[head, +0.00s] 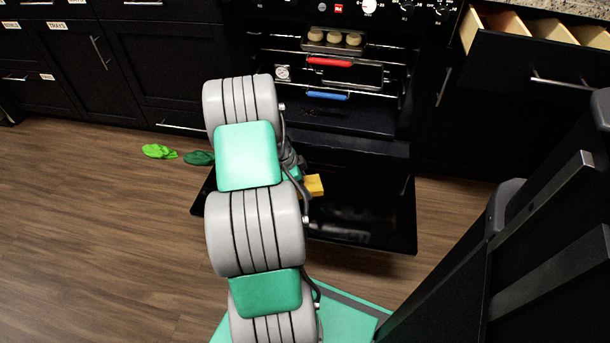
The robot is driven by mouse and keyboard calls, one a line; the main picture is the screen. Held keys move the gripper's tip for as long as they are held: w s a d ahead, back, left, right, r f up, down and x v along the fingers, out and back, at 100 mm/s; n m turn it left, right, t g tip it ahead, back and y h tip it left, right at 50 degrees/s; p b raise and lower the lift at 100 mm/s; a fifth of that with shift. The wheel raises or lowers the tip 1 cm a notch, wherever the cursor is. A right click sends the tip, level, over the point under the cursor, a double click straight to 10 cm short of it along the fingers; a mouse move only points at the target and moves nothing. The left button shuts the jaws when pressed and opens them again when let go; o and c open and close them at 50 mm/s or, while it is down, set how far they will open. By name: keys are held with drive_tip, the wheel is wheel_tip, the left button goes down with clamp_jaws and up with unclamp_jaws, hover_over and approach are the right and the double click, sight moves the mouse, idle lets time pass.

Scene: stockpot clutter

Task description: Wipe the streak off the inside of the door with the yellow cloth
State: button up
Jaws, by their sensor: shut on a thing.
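The oven door (365,225) is folded down open, its dark inside face up. The yellow cloth (315,186) is above or on the door, left of its middle; I cannot tell whether it touches. My gripper (303,183) is shut on the cloth, mostly hidden behind my arm. I cannot make out a streak on the visible part of the door. My arm covers much of the door's left side.
The oven holds a tray of buns (331,41), a rack with a red grip (330,62), a blue grip (327,95) and a dial (282,73). An open drawer (535,62) juts out at upper right. Green mitts (158,152) lie on the clear wooden floor.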

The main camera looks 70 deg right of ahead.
drive_tip(key=shift+r+p, duration=0.8)
drive_tip(key=shift+r, duration=0.7)
